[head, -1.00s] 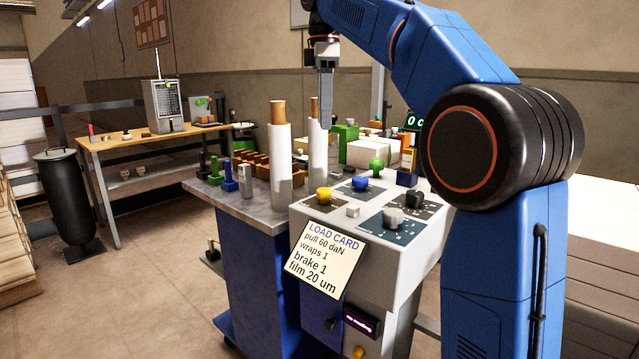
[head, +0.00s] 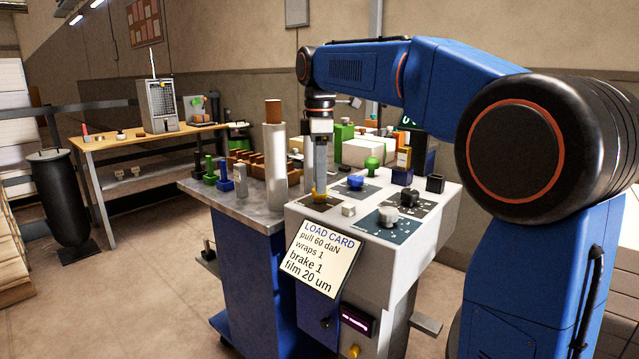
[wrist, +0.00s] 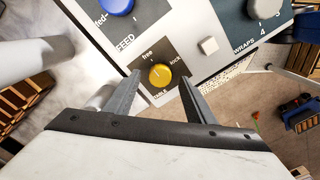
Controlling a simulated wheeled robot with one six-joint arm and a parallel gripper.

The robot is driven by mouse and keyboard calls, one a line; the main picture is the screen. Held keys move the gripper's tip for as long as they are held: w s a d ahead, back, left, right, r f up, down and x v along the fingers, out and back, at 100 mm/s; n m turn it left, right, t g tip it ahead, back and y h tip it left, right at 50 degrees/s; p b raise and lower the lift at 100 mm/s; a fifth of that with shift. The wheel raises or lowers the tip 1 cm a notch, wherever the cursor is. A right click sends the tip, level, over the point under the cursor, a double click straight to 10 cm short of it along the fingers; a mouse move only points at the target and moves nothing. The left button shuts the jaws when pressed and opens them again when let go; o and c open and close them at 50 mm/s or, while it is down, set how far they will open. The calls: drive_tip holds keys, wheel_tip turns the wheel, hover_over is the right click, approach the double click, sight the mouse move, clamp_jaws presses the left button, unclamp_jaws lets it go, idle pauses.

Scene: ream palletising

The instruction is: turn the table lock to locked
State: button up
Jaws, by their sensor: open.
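The table lock is a yellow knob (wrist: 159,75) on a dark plate marked "TABLE", with "free" and "lock" printed beside it. In the wrist view it shows between the two open fingers of my gripper (wrist: 160,80), with a gap on each side. In the head view my gripper (head: 319,180) points straight down over the yellow knob (head: 319,197) and partly hides it. I cannot tell whether the fingertips reach down beside the knob. Which way the knob points is too small to tell for certain.
On the same console (head: 350,228) are a blue knob (head: 355,182), a grey knob (head: 388,215), a black knob (head: 410,197) and a small white button (head: 348,209). A white roll (head: 274,165) stands close to the left of my gripper. A load card (head: 321,258) hangs in front.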

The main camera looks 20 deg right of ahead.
drive_tip(key=shift+f, duration=0.9)
drive_tip(key=c, duration=1.1)
